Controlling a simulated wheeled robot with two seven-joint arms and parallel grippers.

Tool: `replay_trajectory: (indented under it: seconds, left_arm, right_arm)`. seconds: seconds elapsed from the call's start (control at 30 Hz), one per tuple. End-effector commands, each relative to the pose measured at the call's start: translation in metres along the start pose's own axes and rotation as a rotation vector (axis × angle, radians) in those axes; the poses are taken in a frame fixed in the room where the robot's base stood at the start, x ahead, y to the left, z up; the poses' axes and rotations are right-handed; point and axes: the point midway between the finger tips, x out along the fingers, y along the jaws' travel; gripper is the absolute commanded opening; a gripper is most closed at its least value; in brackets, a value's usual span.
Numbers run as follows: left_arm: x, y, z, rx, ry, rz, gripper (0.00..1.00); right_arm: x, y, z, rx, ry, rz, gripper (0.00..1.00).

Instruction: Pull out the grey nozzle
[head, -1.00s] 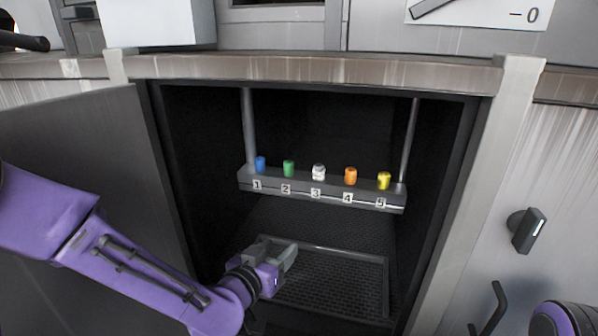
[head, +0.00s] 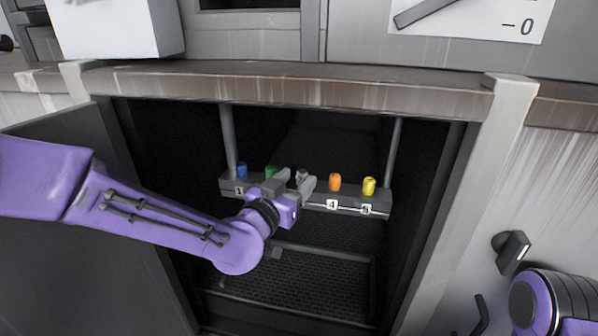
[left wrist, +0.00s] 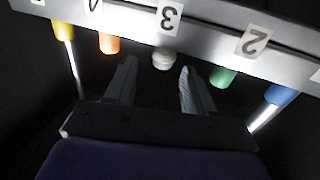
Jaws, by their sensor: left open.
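The grey nozzle (head: 302,176) sits in the middle slot, number 3, of the grey rack inside the dark cabinet. In the head view it is partly hidden by my left gripper (head: 293,183). In the left wrist view the grey nozzle (left wrist: 163,60) is upside down and clear, just beyond the two fingertips and roughly between them. My left gripper (left wrist: 156,72) is open and empty, apart from the nozzle. Part of my right arm shows at the lower right of the head view, but its gripper is out of view.
The rack (head: 232,188) also holds blue (head: 241,170), green (head: 270,172), orange (head: 335,182) and yellow (head: 369,186) nozzles. Green and orange flank the grey one closely. A mesh tray (head: 290,290) lies below. The cabinet door (head: 90,270) stands open at left.

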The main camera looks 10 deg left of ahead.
Motion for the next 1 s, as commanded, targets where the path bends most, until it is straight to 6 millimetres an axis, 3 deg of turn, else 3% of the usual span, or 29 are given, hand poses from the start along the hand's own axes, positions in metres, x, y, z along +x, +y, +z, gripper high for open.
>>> replay_trajectory:
  seconds: [0.1,0.23,0.53,0.57,0.7,0.73,0.77,0.8,0.87,1.0]
  left_arm:
    - [0.022,-0.001,-0.003,0.0,-0.002,-0.002,0.54]
    - [0.035,-0.002,-0.002,0.0,-0.001,-0.004,0.54]
    - [0.04,-0.002,0.0,0.0,0.0,-0.005,0.54]
    - [0.04,-0.002,0.0,0.0,0.0,-0.005,0.51]
    - [0.04,-0.002,0.0,0.0,0.0,-0.005,0.05]
    - [0.04,-0.002,0.0,0.0,0.0,-0.005,0.0]
    - [0.04,-0.002,0.0,0.0,0.0,-0.005,0.0]
    - [0.04,-0.002,0.0,0.0,-0.001,-0.005,0.23]
    - [0.039,-0.002,0.0,0.0,-0.001,-0.005,0.03]
    - [0.039,-0.002,0.0,0.0,0.0,-0.006,0.0]
  right_arm:
    - [-0.012,0.001,-0.005,0.0,0.001,0.0,0.43]
    - [-0.016,0.001,-0.007,0.0,0.001,0.0,0.43]
    - [-0.016,0.001,-0.007,0.0,0.0,0.0,0.43]
    - [-0.016,0.001,-0.007,0.0,0.0,0.0,0.43]
    - [-0.016,0.001,-0.007,0.0,0.0,0.0,0.43]
    - [-0.016,0.001,-0.007,0.0,0.0,0.0,0.43]
    - [-0.016,0.001,-0.007,0.0,0.001,0.0,0.43]
    - [-0.016,0.001,-0.007,0.0,0.0,0.0,0.43]
    - [-0.016,0.001,-0.007,0.0,0.0,0.0,0.43]
    - [-0.016,0.001,-0.007,0.0,0.0,0.0,0.43]
